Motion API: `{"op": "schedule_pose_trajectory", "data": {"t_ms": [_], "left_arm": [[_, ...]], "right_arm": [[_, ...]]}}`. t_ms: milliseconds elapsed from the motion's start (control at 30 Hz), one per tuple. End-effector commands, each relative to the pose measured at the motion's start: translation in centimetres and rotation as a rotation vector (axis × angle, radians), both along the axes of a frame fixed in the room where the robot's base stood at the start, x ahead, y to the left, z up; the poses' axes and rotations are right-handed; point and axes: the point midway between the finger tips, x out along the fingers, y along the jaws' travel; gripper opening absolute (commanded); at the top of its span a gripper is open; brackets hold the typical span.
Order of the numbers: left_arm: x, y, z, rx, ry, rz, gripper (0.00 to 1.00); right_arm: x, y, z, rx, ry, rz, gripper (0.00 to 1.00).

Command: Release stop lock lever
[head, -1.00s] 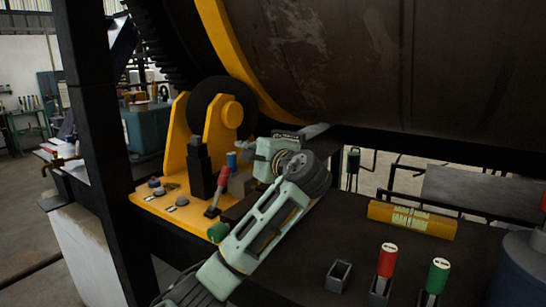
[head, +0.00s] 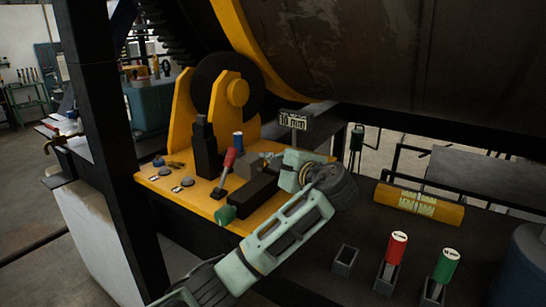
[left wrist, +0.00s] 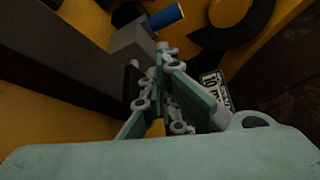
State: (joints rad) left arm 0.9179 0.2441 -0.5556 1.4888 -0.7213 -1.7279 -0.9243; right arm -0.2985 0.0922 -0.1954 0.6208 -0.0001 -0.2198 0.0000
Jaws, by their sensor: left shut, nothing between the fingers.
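A red-handled lever (head: 230,159) leans up and to the right from the yellow base plate in the head view. A blue-capped post (head: 238,142) on a grey block (head: 247,165) stands behind it; the blue cap (left wrist: 166,17) also shows in the left wrist view. A green knob (head: 226,214) is at the end of a dark bar in front. I cannot tell which part is the stop lock lever. My left gripper (head: 270,158) is just right of the grey block, apart from the red handle. Its fingers (left wrist: 165,55) are shut and empty, pointing toward the block.
A yellow bracket with a black roller (head: 215,85) stands behind, under the large drum (head: 390,55). A "10 mm" sign (head: 293,121) is close behind my gripper.

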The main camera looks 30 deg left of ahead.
Motion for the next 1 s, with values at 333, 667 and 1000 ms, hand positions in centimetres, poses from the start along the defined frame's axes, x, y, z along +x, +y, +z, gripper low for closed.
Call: {"op": "schedule_pose_trajectory", "data": {"t_ms": [333,667,1000], "left_arm": [[3.5,5.7,-1.0,0.001,0.004,0.004,0.0],[0.8,6.9,0.2,0.0,0.001,0.001,0.0],[0.2,6.9,0.1,-0.001,0.001,0.0,0.0]], "right_arm": [[0.1,1.9,3.5,0.022,-0.002,-0.002,0.4],[-0.1,1.6,6.1,0.018,0.0,0.002,0.4],[-0.3,0.9,6.3,0.01,0.004,0.002,0.4]]}}
